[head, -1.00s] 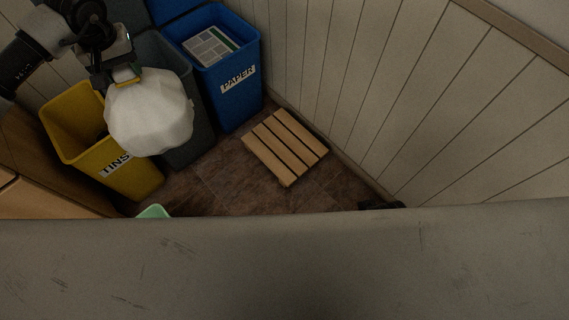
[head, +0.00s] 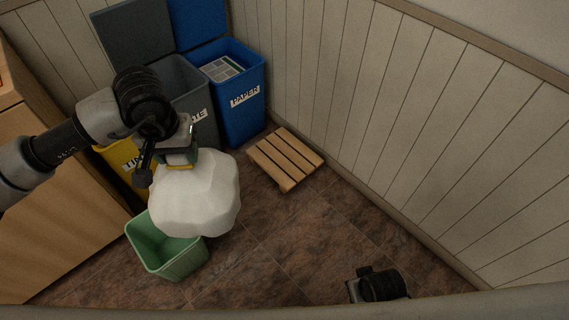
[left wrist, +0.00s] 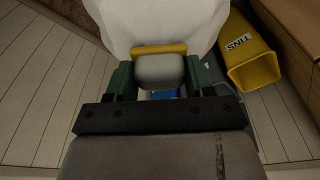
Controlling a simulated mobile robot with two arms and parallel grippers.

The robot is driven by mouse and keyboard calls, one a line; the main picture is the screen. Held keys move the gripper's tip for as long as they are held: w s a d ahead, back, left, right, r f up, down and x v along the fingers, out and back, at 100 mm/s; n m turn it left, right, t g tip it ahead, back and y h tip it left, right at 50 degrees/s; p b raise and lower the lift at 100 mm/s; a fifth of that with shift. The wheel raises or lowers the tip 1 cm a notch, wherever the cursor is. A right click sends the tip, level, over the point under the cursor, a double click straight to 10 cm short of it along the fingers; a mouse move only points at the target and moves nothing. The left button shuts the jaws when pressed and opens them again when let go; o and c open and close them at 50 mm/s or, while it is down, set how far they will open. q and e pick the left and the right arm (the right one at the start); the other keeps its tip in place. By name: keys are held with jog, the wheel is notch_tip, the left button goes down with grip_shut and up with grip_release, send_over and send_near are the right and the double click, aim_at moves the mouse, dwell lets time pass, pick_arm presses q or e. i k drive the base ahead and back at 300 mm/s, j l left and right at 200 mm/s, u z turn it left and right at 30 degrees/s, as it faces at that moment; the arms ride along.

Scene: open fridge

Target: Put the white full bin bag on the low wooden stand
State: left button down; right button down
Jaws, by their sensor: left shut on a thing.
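The white full bin bag (head: 196,196) hangs from my left gripper (head: 180,163) in the head view, in front of the bins. In the left wrist view the bag (left wrist: 158,20) fills the top middle, and my left gripper (left wrist: 160,75) is shut on its top. The low wooden stand (head: 286,158), made of pale slats, is on the floor by the right wall, to the right of the bag and empty. My right gripper (head: 378,287) shows only as a dark part at the bottom of the head view; its fingers cannot be made out.
A green open bin (head: 178,262) stands below the bag. The blue paper bin (head: 243,108), a grey bin (head: 196,100) and the yellow tins bin (left wrist: 250,52) stand behind it. A wooden cabinet (head: 60,200) is at left. The tiled floor (head: 300,225) before the stand is clear.

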aim_at(289, 159)
jog(key=i+z, duration=0.6)
jog(key=z, duration=0.15)
